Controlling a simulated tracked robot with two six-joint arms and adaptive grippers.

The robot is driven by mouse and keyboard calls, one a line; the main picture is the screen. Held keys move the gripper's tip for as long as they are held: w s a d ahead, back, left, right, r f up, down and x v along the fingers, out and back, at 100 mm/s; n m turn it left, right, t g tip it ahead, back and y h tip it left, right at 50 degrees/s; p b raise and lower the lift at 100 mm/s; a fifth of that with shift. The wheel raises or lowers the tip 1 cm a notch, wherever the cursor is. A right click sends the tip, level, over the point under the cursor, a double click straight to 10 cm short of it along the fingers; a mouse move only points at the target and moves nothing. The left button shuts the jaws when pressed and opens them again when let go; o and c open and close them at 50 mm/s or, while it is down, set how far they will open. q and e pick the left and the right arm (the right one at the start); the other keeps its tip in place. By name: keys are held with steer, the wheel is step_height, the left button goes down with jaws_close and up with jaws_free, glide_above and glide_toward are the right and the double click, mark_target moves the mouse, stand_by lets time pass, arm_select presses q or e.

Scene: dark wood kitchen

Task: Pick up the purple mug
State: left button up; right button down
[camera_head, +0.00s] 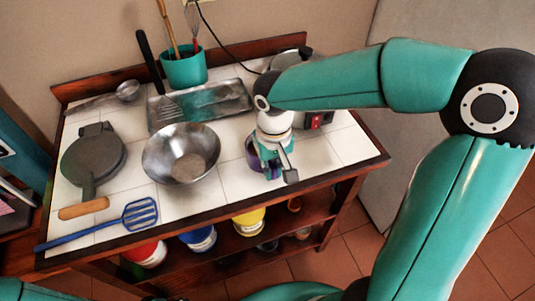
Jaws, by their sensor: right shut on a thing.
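The purple mug (251,154) stands on the white tiled top near its front right part, mostly hidden behind my right gripper. My right gripper (272,166) reaches down over it from the right and is shut on the mug. Only some purple shows at the gripper's left side. I cannot tell whether the mug touches the tiles. My left gripper is not in view.
A metal bowl (181,153) stands just left of the mug. A metal tray (222,101), a teal utensil pot (184,69), a dark pan (92,158) and a blue spatula (138,214) lie around it. Free tiles are at the right (349,146).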

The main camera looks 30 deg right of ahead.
steer(key=shift+r, duration=0.35)
